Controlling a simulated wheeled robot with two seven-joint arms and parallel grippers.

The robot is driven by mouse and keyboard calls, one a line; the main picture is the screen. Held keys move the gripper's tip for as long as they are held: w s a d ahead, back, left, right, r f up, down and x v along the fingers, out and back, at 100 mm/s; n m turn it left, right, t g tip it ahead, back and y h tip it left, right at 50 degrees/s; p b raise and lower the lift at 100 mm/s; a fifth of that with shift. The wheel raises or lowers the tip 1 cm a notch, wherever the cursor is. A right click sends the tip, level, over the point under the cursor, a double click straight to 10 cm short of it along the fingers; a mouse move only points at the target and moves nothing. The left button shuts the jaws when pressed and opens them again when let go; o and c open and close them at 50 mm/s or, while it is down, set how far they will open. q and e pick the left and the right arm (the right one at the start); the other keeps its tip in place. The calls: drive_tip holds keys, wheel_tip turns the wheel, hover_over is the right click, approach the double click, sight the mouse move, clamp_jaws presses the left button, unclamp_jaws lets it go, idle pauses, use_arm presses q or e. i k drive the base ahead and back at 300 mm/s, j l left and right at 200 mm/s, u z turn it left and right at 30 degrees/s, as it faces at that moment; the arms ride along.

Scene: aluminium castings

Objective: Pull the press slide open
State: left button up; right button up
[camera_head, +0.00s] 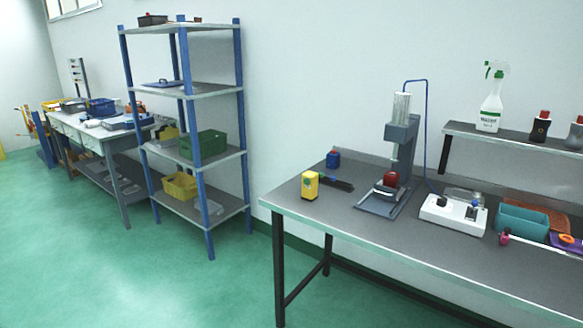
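In the head view a small press (401,135) stands upright on the grey workbench at the right. It has a grey column, a clear cylinder on top and a blue hose running down behind it. Its base plate (376,206) lies on the bench, with a slide in its lower part that is too small to make out clearly. A dark red rounded part (390,179) sits under the press head on a dark holder. I cannot tell how far out the slide is. Neither of my grippers shows in this view.
The workbench (330,216) also holds a yellow device (310,185), a blue container (333,159), a white control box (453,215) and a teal bin (521,225). A spray bottle (491,100) stands on the raised shelf. A blue-posted rack (197,150) is at left. Green floor is clear.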

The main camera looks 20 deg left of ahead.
sight(388, 189)
drive_tip(key=i+j+u, duration=0.1)
drive_tip(key=i+u, duration=0.2)
drive_tip(key=i, duration=0.15)
drive_tip(key=i+u, duration=0.25)
drive_tip(key=i, duration=0.25)
